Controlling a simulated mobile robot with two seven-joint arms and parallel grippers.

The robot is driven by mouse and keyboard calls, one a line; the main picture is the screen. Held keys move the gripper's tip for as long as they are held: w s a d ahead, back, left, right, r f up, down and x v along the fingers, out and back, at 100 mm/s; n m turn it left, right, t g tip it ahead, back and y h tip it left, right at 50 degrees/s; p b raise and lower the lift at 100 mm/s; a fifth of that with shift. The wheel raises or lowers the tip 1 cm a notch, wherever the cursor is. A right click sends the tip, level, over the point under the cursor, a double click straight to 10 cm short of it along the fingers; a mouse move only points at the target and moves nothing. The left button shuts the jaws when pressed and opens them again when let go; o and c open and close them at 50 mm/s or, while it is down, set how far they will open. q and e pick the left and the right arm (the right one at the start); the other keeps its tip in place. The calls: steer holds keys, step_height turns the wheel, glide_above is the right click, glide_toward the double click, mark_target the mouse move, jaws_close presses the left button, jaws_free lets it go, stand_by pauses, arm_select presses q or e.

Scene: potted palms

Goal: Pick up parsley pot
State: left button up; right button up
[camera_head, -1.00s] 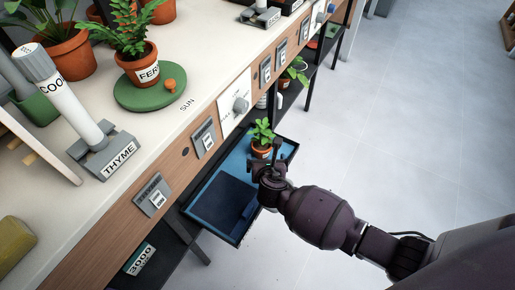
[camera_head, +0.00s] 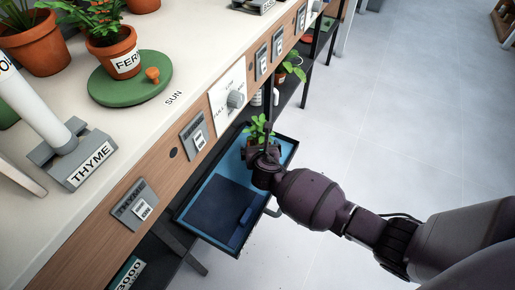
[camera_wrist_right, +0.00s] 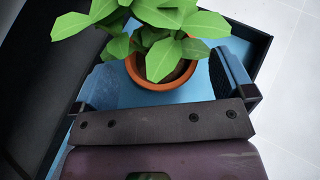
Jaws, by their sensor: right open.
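A small leafy plant in a terracotta pot, the parsley pot (camera_head: 258,130), stands in a blue-lined tray (camera_head: 208,218) below the counter; I see no label on it. In the right wrist view the pot (camera_wrist_right: 152,84) is upright, its leaves covering part of the rim. My right gripper (camera_head: 260,156) is at the near side of the pot and hides much of it in the head view. In the wrist view the right gripper (camera_wrist_right: 160,85) is open, one finger on each side of the pot, with gaps between. My left gripper is not in view.
The counter above holds a fern pot (camera_head: 113,50) on a green turntable (camera_head: 130,83) and a grey THYME stand (camera_head: 75,152). Switches line the wooden counter front (camera_head: 165,175). Another plant (camera_head: 292,70) sits on a lower shelf. The grey floor (camera_head: 400,130) at right is clear.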

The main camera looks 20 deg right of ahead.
mark_target(258, 138)
steer(key=shift+w+d+f+b, duration=0.25)
steer(key=shift+w+f+b, duration=0.05)
steer(key=shift+w+f, duration=0.35)
steer(key=shift+w+r, duration=0.15)
steer(key=shift+w, duration=0.1)
steer(key=shift+c, duration=0.3)
steer(key=c, duration=0.7)
steer(key=shift+r, duration=0.1)
